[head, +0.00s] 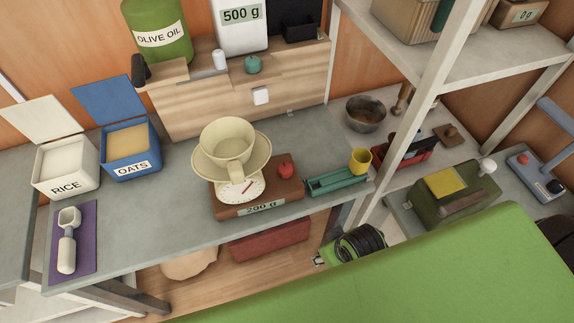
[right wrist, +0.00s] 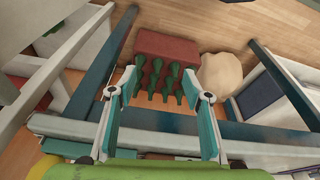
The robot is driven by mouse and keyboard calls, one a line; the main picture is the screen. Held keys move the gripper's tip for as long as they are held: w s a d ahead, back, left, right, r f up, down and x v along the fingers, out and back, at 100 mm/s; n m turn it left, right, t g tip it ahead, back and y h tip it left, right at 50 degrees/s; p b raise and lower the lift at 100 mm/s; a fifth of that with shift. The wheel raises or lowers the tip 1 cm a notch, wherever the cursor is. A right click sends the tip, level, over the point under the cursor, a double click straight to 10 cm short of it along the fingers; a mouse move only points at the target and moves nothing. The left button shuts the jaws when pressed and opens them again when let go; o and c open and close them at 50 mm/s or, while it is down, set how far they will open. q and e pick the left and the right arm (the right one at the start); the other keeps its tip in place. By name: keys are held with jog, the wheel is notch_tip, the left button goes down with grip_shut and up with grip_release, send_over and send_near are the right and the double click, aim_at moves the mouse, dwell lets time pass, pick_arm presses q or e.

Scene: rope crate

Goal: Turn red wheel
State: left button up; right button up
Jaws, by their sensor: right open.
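A cream cup and saucer (head: 232,160) sit on the scale, whose label reads 200 g. I cannot tell if the knob is the red wheel. My right gripper (right wrist: 160,85) is open and empty in the right wrist view, its teal fingers spread above a red crate (right wrist: 166,44) with several green bottles. In the head view its fingers cannot be made out. My left gripper is not in view.
A teal tray (head: 335,181) and yellow cup (head: 360,160) stand right of the scale. Rice (head: 66,168) and oats (head: 131,150) bins stand left. A shelf post (head: 420,110) rises at the right. The red crate (head: 270,241) is below the counter.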

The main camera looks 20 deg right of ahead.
aim_at(286, 167)
jog(key=w+a+r+n+y, duration=0.2)
jog(key=w+a+r+n, duration=0.2)
jog(key=w+r, duration=0.15)
jog(key=w+a+r+n+y, duration=0.2)
jog(key=w+a+r+n, duration=0.25)
jog(key=r, duration=0.25)
jog(key=w+d+r+n, duration=0.1)
jog(key=w, duration=0.1)
jog(key=w+d+r+n+g, duration=0.1)
jog(key=w, duration=0.1)
jog(key=w+r+n, duration=0.1)
jog(key=w+r, duration=0.1)
jog(key=shift+d, duration=0.4)
jog(key=w+d+r+n+g, duration=0.1)
jog(key=w+d+r+n, duration=0.1)
jog(key=w+d+r, duration=0.5)
jog(key=x, duration=0.4)
jog(key=s+p+x, duration=0.1)
jog(key=x, duration=0.3)
jog(key=s+a+p+x, duration=0.1)
jog(key=x, duration=0.4)
jog(key=shift+r, duration=0.15)
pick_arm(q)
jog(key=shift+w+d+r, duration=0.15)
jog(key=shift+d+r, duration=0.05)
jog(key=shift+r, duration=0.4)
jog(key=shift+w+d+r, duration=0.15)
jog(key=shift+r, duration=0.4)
pick_arm(e)
jog(key=c, duration=1.1)
